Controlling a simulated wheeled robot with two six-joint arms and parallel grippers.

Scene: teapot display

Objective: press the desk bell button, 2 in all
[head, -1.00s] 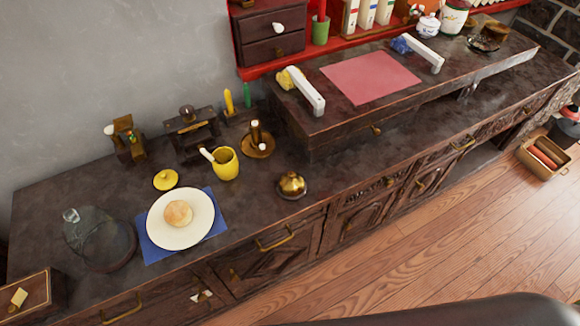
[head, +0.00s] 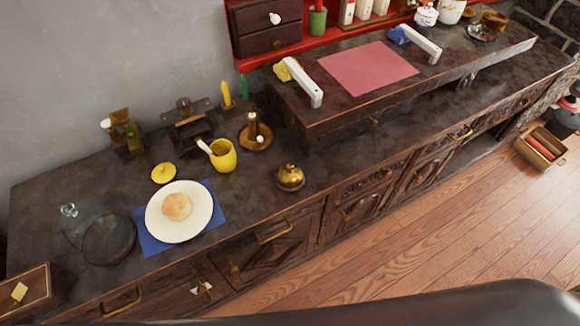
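A brass desk bell (head: 290,179) stands on the dark wooden counter (head: 330,200), near its front edge. It is a rounded dome with a small button on top. Nothing touches it. Neither of my grippers shows in the head view, so their state is hidden.
Left of the bell are a yellow pot (head: 223,157), a candle holder (head: 254,138) and a white plate (head: 180,212) with a bun on a blue mat (head: 148,242). A glass dome (head: 100,237) stands farther left. A raised shelf (head: 335,115) is behind. Counter right of the bell is clear.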

